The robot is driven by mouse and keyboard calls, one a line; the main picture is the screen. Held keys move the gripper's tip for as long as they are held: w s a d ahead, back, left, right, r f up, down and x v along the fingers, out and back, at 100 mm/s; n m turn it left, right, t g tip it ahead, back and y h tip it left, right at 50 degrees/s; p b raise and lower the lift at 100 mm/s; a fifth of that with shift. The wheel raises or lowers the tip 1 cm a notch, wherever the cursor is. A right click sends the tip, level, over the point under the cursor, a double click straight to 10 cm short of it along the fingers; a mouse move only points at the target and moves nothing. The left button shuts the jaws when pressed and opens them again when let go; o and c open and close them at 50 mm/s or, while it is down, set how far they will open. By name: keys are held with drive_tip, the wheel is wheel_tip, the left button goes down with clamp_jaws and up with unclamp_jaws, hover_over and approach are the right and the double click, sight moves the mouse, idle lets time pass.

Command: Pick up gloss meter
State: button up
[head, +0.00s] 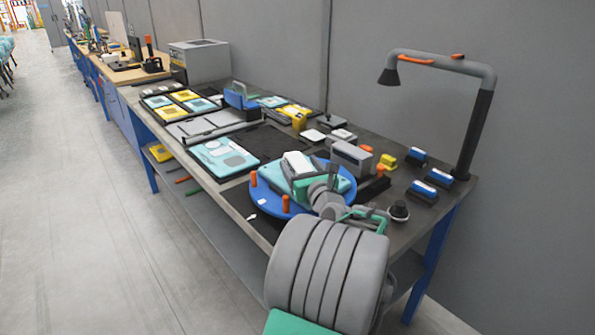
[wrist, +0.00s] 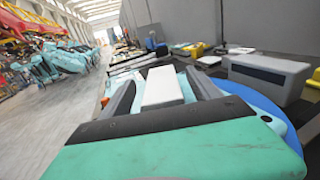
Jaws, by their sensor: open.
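A block with a white top (head: 297,162) sits on a teal panel (head: 345,184) on a round blue turntable (head: 268,201). No label is readable, but it may be the gloss meter. My gripper (head: 310,180) is low over the turntable beside this block. In the wrist view the white top (wrist: 161,88) lies between the two dark fingers of my open gripper (wrist: 160,80). I cannot tell whether either finger touches it. The block's lower part is hidden by my gripper.
A grey box with a dark face (head: 350,158) stands just behind the turntable; it also shows in the wrist view (wrist: 268,74). Orange pegs (head: 285,203) rise at the turntable's edge. A bent lamp (head: 440,62) stands at the back right. Blue-and-black blocks (head: 422,190) lie nearby.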

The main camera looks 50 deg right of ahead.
drive_tip(key=shift+x, duration=1)
clamp_jaws()
